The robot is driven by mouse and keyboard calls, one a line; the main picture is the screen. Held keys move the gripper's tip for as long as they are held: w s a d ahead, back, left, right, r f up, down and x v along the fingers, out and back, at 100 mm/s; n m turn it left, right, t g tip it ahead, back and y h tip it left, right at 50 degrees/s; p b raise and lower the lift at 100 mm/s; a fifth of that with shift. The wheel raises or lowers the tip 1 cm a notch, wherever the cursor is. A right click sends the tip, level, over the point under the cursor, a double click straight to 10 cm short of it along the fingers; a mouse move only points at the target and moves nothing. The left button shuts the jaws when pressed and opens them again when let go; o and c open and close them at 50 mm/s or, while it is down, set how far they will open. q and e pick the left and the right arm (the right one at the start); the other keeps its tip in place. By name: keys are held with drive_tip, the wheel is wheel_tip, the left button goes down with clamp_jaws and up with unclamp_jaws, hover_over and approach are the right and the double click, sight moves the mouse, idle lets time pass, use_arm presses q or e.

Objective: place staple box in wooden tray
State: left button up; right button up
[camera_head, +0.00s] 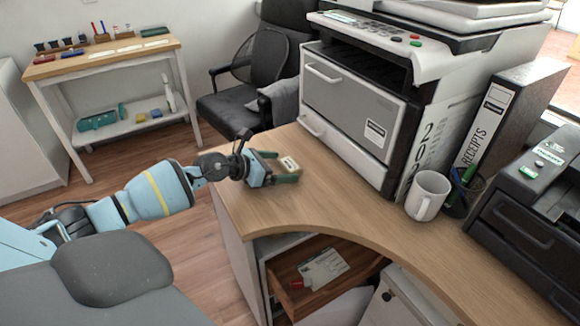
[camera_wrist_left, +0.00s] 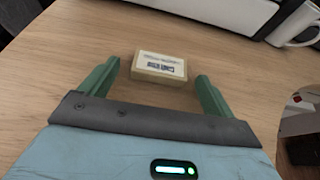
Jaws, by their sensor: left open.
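The staple box (camera_head: 289,163) is a small cream box with a printed label, lying flat on the wooden desk near its left end. My left gripper (camera_head: 284,167) is open low over the desk, its green fingers on either side of the box. In the left wrist view the staple box (camera_wrist_left: 160,67) lies between and slightly beyond the fingertips, with a visible gap at each side. A wooden tray (camera_head: 350,262), open like a drawer, sits below the desktop and holds a white card and a small red item. The desktop edge hides part of it. My right gripper is not in view.
A large printer (camera_head: 360,100) stands behind the box. A white mug (camera_head: 427,195), a pen holder (camera_head: 461,190) and a receipts binder (camera_head: 500,115) stand to the right. The curved desk edge (camera_head: 350,232) lies between box and tray.

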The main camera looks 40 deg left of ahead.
use_arm(q)
drive_tip(key=shift+w+d+f, duration=0.1)
drive_tip(key=shift+w+f, duration=0.05)
drive_tip(key=shift+w, duration=0.15)
drive_tip(key=c, duration=1.2)
